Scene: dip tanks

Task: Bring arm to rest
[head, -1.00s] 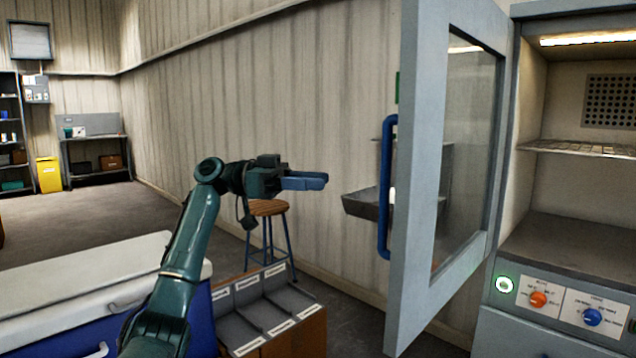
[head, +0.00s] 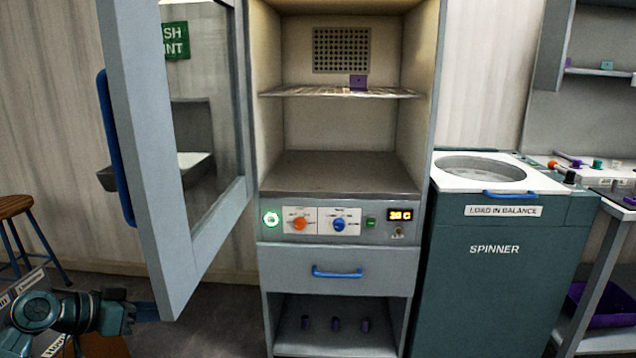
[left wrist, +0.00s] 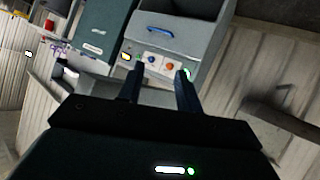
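My left gripper (head: 146,311) is at the lower left of the head view, in front of the open cabinet door's lower edge. In the left wrist view its two dark fingers (left wrist: 160,78) stand apart with nothing between them; the gripper is open and empty. The fingers point towards the cabinet's control panel (left wrist: 160,63), with a visible gap of space. My right gripper is in neither current view.
The cabinet door (head: 150,130) with its blue handle stands open near my left arm. The cabinet (head: 340,268) holds a small purple piece (head: 358,82) on its wire shelf. The spinner (head: 500,285) stands to its right. A stool (head: 14,206) is at the left.

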